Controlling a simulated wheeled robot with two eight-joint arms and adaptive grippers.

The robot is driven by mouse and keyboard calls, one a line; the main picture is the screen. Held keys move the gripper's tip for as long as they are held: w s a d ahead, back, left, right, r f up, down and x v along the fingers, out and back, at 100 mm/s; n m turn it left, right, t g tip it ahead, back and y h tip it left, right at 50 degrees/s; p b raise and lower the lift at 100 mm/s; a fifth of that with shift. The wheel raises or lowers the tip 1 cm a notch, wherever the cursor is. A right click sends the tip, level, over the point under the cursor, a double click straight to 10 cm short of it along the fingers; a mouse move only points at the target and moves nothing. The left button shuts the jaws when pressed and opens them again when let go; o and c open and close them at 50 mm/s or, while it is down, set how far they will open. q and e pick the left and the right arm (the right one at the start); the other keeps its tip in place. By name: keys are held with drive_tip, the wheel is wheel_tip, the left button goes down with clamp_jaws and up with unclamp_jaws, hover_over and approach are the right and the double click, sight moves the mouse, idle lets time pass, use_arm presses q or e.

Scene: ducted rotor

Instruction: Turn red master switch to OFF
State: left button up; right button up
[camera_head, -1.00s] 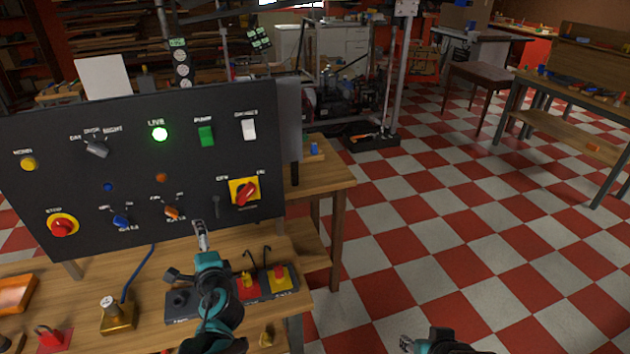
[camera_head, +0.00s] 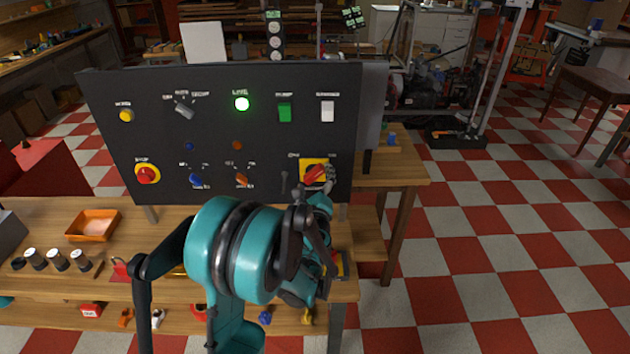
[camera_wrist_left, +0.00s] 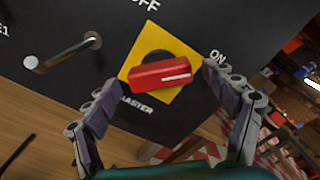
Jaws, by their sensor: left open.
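The red master switch (camera_wrist_left: 162,73) is a red bar handle on a yellow square plate (camera_wrist_left: 185,100), marked OFF and ON, on the black panel. In the left wrist view its handle points roughly toward ON. In the head view the switch (camera_head: 313,173) sits at the panel's lower right. My left gripper (camera_wrist_left: 158,98) is open, with its two fingers spread on either side of the switch; I cannot tell whether they touch it. In the head view the left gripper (camera_head: 328,180) is at the switch's right edge, partly hidden by my arm. My right gripper is not in view.
The black panel (camera_head: 220,135) stands on a wooden bench (camera_head: 60,215) and carries a lit green LIVE lamp (camera_head: 242,104), a red stop button (camera_head: 147,174) and several other controls. A bent metal lever (camera_wrist_left: 65,52) sticks out left of the switch. Open checkered floor lies to the right.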

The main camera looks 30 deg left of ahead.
use_arm(q)
drive_tip(key=c, duration=1.1)
drive_tip(key=shift+n, duration=0.4)
drive_tip(key=n+b, duration=0.1)
drive_tip(key=n, duration=0.2)
drive_tip(key=shift+n, duration=0.4)
drive_tip(key=n+b, duration=0.1)
drive_tip(key=n, duration=0.3)
drive_tip(key=shift+n, duration=0.3)
drive_tip(key=n, duration=0.4)
drive_tip(key=shift+b, duration=0.3)
drive_tip(key=n, duration=0.4)
drive_tip(key=shift+n, duration=0.5)
